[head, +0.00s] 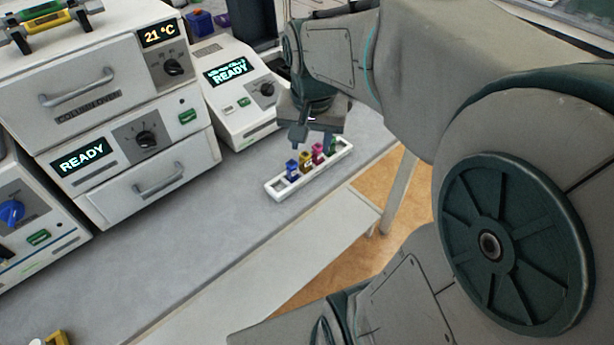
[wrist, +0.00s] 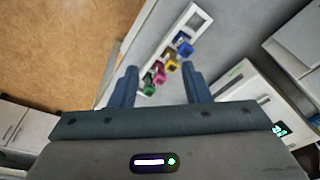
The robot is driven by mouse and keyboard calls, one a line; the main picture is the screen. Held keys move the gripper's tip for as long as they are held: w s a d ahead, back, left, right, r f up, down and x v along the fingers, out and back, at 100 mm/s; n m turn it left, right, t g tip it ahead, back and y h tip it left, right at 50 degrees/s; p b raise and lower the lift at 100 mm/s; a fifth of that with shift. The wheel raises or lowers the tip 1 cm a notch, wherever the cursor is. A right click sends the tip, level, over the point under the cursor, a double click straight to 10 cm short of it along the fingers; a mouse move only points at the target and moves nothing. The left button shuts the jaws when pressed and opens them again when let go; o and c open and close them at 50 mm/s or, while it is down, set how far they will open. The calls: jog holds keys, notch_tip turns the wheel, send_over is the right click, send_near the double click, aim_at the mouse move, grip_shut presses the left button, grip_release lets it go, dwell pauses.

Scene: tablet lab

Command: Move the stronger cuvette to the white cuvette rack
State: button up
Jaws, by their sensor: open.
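A long white rack (head: 275,189) stands on the grey bench and holds a row of small cuvettes. From left to right they are a blue cuvette (head: 292,170), a yellow cuvette (head: 306,160), a magenta cuvette (head: 318,153) and a green cuvette (head: 332,145). The wrist view also shows the blue (wrist: 184,45), yellow (wrist: 172,64), magenta (wrist: 159,79) and green (wrist: 149,86) ones. Which is stronger I cannot tell. My gripper (wrist: 160,75) is open and empty above the rack, its fingers either side of the row. In the head view my gripper (head: 311,133) partly hides the back.
A white instrument reading READY (head: 240,95) stands just behind the rack. A yellow object (head: 57,338) is cut off at the bottom left. The bench front is clear.

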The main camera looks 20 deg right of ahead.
jog(key=s+a+f+n+t, duration=0.1)
jog(key=s+a+f+n, duration=0.1)
jog(key=s+a+n, duration=0.2)
jog(key=s+n, duration=0.2)
jog(key=s, duration=0.2)
jog(key=shift+s+a+f+y, duration=0.2)
jog(key=shift+f+y, duration=0.1)
jog(key=shift+f, duration=0.1)
dwell(0.6)
